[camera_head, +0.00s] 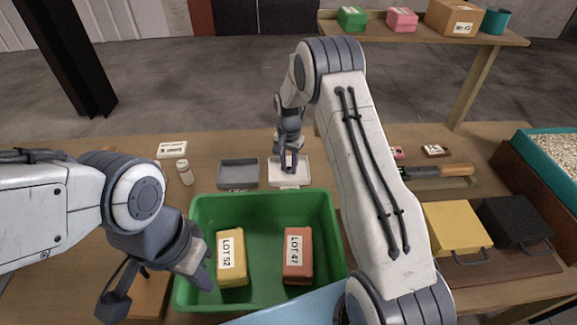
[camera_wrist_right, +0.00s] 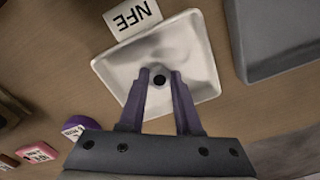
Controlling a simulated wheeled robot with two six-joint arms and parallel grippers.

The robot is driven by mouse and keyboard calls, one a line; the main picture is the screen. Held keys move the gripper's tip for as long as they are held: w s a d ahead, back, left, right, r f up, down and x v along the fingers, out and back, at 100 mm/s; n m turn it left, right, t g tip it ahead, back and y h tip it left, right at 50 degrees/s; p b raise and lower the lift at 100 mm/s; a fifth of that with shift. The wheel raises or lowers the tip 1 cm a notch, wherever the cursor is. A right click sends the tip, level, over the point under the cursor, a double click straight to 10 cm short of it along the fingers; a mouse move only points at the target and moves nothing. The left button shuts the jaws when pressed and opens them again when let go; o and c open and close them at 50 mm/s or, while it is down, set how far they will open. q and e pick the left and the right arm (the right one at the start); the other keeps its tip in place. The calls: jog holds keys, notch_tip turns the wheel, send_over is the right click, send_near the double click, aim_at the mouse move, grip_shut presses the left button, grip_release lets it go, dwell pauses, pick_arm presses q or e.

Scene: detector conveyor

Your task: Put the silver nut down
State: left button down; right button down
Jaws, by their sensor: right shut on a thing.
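My right gripper (camera_head: 288,168) is over the white tray (camera_head: 302,177) at the back edge of the green bin. In the right wrist view the two purple fingers (camera_wrist_right: 160,82) are shut on a small piece with a dark round centre, which I take to be the silver nut (camera_wrist_right: 159,79). The white tray (camera_wrist_right: 115,68) lies right behind it; I cannot tell whether the nut touches it. In the head view the fingers mostly hide the nut. My left gripper (camera_head: 157,297) is open and empty at the left wall of the green bin.
The green bin (camera_head: 265,200) holds a yellow box (camera_head: 232,262) and an orange box (camera_head: 298,258). A grey tray (camera_head: 238,174) stands left of the white tray. A white bottle (camera_head: 185,172), a yellow case (camera_head: 455,228) and a black case (camera_head: 512,222) are also on the table.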

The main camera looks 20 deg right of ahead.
jog(key=c, duration=0.6)
grip_release()
jog(key=shift+f, duration=0.1)
